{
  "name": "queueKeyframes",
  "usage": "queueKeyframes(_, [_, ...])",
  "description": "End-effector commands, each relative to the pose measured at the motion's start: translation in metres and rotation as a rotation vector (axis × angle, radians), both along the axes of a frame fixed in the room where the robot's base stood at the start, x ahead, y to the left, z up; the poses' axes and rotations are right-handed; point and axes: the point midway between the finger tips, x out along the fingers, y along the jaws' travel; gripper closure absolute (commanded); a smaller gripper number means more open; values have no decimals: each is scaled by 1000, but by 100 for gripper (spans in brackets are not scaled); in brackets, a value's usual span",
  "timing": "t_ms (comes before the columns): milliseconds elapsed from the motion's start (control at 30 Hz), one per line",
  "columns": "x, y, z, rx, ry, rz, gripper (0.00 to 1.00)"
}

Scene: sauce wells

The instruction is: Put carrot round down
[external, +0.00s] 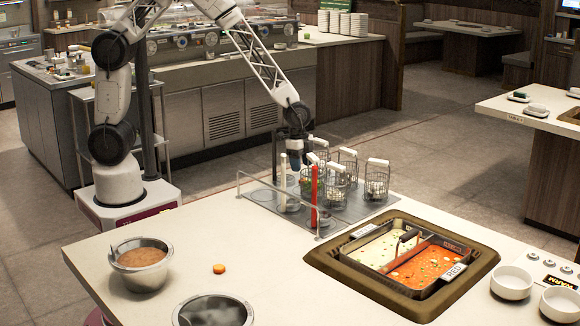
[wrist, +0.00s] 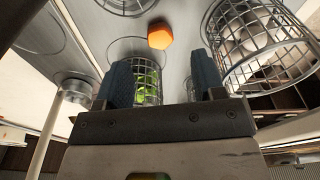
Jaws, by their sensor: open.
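An orange carrot round (wrist: 160,36) shows in the wrist view just past my fingertips, against the grey metal rack. I cannot tell whether it touches the rack. My gripper (wrist: 162,66) is open, with its two blue-grey fingers apart and nothing between their tips. In the external view my gripper (external: 295,164) points down over the left part of the basket rack; no carrot shows there. Another orange round (external: 219,268) lies flat on the pale counter, well to the front left of my gripper. A wire basket with green contents (wrist: 147,84) is partly hidden behind my fingers.
Several wire baskets (external: 376,182) with white handles stand on the rack (external: 349,212). A red upright (external: 314,190) is close to my gripper. The two-part pot (external: 365,239) sits right of the rack. A bowl of brown sauce (external: 142,258) and an open metal pot (external: 213,312) stand at front left.

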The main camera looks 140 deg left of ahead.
Motion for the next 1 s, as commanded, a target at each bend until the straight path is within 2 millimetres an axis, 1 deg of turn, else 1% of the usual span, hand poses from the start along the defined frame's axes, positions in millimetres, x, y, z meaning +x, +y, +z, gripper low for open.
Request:
queueKeyframes(367, [0, 0, -2, 0, 0, 0, 37])
queueKeyframes(567, [2, 0, -16, -1, 2, 0, 37])
queueKeyframes(800, [5, 0, -41, -1, 2, -1, 37])
queueKeyframes(1000, [6, 1, -51, 0, 1, 0, 37])
